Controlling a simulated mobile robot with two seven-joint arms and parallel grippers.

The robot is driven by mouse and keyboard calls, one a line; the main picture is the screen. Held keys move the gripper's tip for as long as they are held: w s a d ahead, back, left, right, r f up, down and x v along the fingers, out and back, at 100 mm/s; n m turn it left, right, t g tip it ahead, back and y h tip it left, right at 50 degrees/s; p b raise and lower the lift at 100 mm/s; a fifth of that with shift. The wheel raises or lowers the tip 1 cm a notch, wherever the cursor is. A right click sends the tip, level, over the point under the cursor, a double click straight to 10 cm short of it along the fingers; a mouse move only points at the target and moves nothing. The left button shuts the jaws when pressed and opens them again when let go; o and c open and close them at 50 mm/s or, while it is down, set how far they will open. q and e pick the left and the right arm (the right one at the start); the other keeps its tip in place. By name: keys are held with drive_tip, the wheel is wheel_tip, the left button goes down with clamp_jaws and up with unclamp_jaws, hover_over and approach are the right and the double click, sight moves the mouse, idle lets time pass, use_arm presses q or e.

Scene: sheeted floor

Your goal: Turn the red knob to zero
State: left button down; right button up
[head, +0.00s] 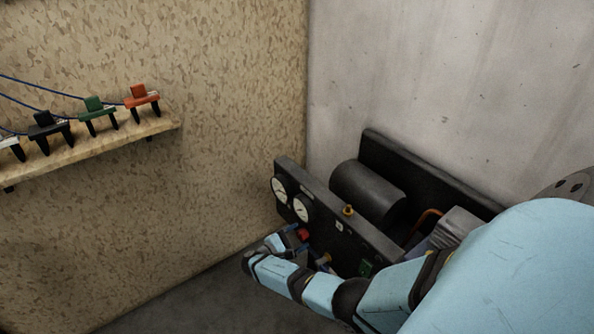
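The red knob (303,234) is on the front panel of a dark machine (345,218), below two round white gauges. My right gripper (292,236) is at the knob, with blue fingertip parts showing close beside it. The gripper partly covers the knob, and I cannot tell whether the fingers touch it or are closed on it. The knob's pointer and markings are too small to read. My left gripper is not in view.
The two gauges (279,189) and a small brass fitting (348,210) sit on the machine, with a dark cylinder (368,190) behind. A wooden shelf (95,150) on the left wall carries several coloured clamp-like items. Walls close in behind the machine.

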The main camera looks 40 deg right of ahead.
drive_tip(key=shift+a, duration=0.15)
use_arm(q)
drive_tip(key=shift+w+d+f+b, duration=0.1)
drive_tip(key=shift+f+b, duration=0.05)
drive_tip(key=shift+b, duration=0.6)
use_arm(e)
drive_tip(key=w+a, duration=0.1)
drive_tip(key=a, duration=1.2)
drive_tip(key=shift+w+a, duration=0.25)
drive_tip(key=shift+w, duration=0.05)
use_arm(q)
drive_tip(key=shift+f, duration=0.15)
use_arm(e)
drive_tip(key=shift+a, duration=0.1)
